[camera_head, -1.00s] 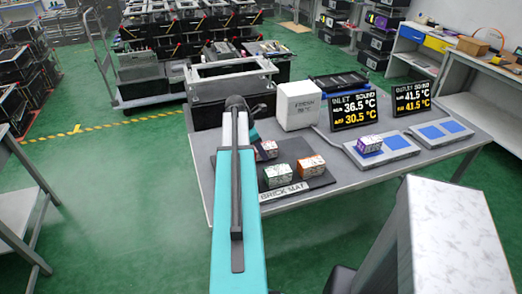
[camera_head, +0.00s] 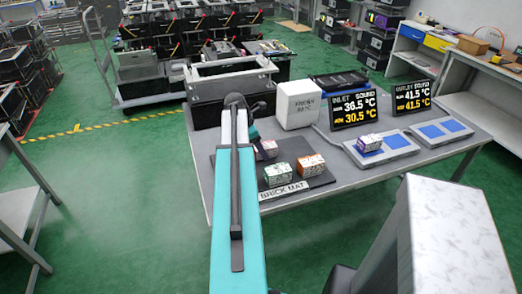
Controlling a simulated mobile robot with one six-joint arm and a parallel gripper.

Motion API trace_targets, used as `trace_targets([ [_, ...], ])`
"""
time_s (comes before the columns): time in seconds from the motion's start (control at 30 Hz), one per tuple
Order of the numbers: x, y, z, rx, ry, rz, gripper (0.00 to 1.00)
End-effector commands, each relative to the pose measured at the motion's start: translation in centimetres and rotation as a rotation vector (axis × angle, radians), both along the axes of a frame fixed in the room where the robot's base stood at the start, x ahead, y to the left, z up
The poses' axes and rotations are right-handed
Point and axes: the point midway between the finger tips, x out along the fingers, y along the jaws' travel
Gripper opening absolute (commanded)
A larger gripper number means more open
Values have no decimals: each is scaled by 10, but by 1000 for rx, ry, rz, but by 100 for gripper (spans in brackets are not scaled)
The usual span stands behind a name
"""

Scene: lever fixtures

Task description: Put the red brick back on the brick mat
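The red brick (camera_head: 267,149) is at the back of the dark brick mat (camera_head: 322,181), partly hidden by the end of my arm. I cannot tell whether it rests on the mat or is held. A green brick (camera_head: 277,174) and an orange brick (camera_head: 310,164) sit on the mat, in front of the red one. A purple brick (camera_head: 369,143) sits on a grey fixture to the right. My gripper (camera_head: 254,135) is beside the red brick, mostly hidden behind my arm; its fingers do not show.
A white box (camera_head: 298,105) stands behind the mat. Two screens, one reading 36.5 °C (camera_head: 353,109) and one reading 41.5 °C (camera_head: 411,96), stand behind grey fixtures with blue pads (camera_head: 430,132). A black crate with a grey rim (camera_head: 232,68) is at the table's back left.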

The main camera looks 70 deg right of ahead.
Motion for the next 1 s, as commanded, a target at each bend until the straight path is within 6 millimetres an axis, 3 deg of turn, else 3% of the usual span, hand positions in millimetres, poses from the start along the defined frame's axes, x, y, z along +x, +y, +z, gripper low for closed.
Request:
trace_targets([
  [0.73,27,21,83,-1,-1,1,63],
  [1.0,33,26,103,-1,-1,0,63],
])
